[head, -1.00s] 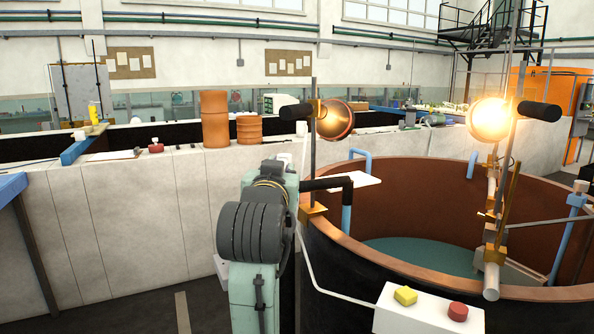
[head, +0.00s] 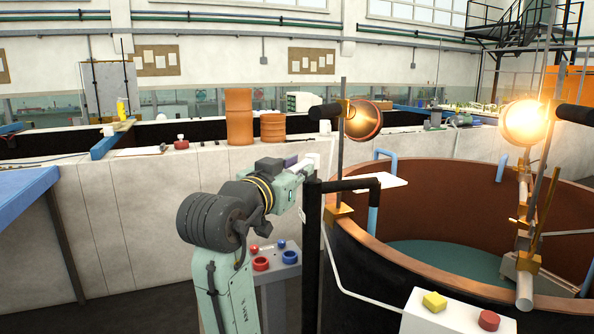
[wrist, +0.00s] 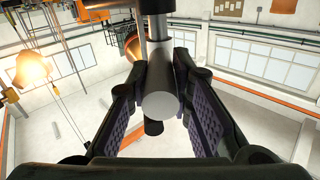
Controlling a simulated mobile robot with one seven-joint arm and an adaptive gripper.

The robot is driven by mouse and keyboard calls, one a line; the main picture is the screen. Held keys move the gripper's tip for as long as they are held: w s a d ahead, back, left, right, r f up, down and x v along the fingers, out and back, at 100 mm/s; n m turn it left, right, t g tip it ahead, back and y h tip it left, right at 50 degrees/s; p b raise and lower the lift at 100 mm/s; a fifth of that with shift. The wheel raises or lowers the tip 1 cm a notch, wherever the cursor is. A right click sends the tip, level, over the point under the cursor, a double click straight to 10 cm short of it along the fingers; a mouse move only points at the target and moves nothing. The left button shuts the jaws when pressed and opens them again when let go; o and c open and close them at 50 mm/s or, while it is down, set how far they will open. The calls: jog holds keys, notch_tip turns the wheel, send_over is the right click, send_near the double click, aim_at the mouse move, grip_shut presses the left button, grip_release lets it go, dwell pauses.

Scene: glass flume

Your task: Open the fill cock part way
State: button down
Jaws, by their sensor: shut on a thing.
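The fill pipe (head: 312,240) is a black upright with a black arm reaching right over the tank's near rim. My gripper (head: 300,165) is at the top of this upright in the head view, partly hidden by my own wrist. In the wrist view my gripper (wrist: 158,88) has its purple-padded fingers on both sides of a pale grey cylinder (wrist: 160,104), shut on it. The cylinder appears to be the fill cock's handle. How far the cock is turned cannot be told.
The round tank (head: 455,190) holds dark green water, right of the pipe. A lamp on a stand (head: 362,120) rises from its rim. A white box (head: 450,315) with yellow and red buttons is in front. A control panel (head: 275,258) stands left of the pipe. A blue-topped bench (head: 25,200) is at left.

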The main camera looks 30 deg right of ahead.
jog(key=shift+r, duration=0.1)
jog(key=c, duration=1.4)
grip_release()
jog(key=shift+c, duration=0.2)
jog(key=v, duration=1.2)
jog(key=shift+c, duration=0.2)
